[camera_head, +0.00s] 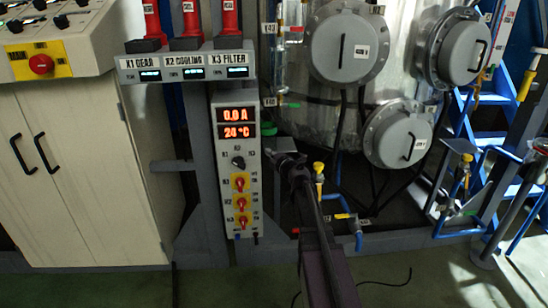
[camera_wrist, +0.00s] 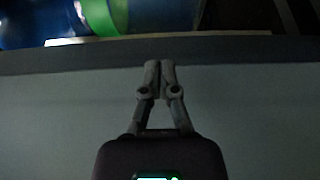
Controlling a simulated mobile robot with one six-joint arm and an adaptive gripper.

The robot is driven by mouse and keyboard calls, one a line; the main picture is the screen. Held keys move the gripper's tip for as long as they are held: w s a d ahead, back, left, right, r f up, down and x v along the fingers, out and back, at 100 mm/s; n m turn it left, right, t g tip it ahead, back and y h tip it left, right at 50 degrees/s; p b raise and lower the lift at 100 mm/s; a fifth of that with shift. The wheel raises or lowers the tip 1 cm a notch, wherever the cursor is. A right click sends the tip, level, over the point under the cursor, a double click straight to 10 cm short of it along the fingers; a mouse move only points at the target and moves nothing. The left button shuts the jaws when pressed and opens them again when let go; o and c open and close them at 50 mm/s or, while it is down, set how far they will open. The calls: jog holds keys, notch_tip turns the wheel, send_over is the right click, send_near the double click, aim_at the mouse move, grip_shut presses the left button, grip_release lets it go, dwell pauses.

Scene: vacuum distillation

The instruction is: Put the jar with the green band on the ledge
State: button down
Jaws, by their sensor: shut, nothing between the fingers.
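My gripper (camera_head: 270,154) is in front of the tank, just right of the control panel. Its fingers (camera_wrist: 160,66) are together and empty in the wrist view. At the top of the wrist view is a rounded blue and green thing (camera_wrist: 104,18), cut off by the frame edge. It may be the jar with the green band, but I cannot be sure. It is apart from the fingertips, beyond the edge of a grey surface. I cannot make out the jar in the head view, and I cannot tell which surface is the ledge.
The control panel (camera_head: 237,172) with red displays and knobs stands close left of my gripper. The steel tank (camera_head: 410,75) with round hatches is behind. Yellow-handled valves (camera_head: 319,170) and blue pipes stand to the right. A pale cabinet (camera_head: 85,170) is at left.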

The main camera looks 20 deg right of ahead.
aim_at(263, 147)
jog(key=shift+w+a, duration=0.25)
jog(key=shift+w, duration=1)
jog(key=shift+w+a, duration=0.2)
jog(key=shift+w, duration=1.05)
jog(key=w+d, duration=0.1)
jog(key=d, duration=0.1)
jog(key=w+d, duration=0.1)
jog(key=d, duration=0.1)
jog(key=w+d, duration=0.1)
jog(key=d, duration=0.1)
jog(key=shift+d, duration=0.4)
jog(key=shift+s, duration=0.1)
